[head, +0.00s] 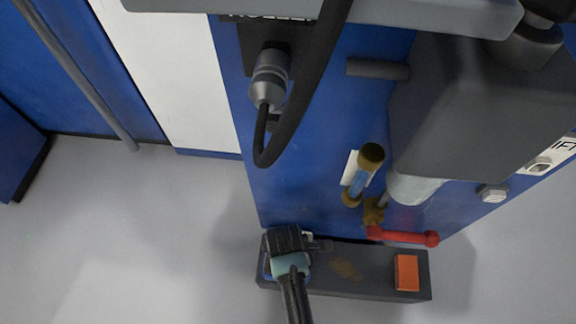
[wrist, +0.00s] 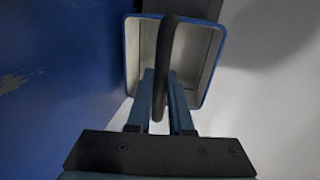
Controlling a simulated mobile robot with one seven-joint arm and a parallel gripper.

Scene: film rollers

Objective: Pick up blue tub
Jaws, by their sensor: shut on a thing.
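The blue tub (wrist: 215,62) has a blue rim and a bare grey inside, and it looks empty in the wrist view. A dark curved bar (wrist: 168,42), apparently its handle, arches over its opening. My gripper (wrist: 161,84) is shut on this bar, with one finger on each side. In the head view, my gripper (head: 287,262) is at the left end of a dark ledge and covers most of the tub. Only a little blue edge of the tub (head: 266,271) shows there. I cannot tell whether the tub touches the ledge.
The dark ledge (head: 345,285) runs along the foot of a blue machine panel (head: 300,180). An orange block (head: 406,272) sits at its right end. A red lever (head: 404,237) and a brass valve (head: 371,157) stick out above it. Grey floor (head: 120,250) at left is clear.

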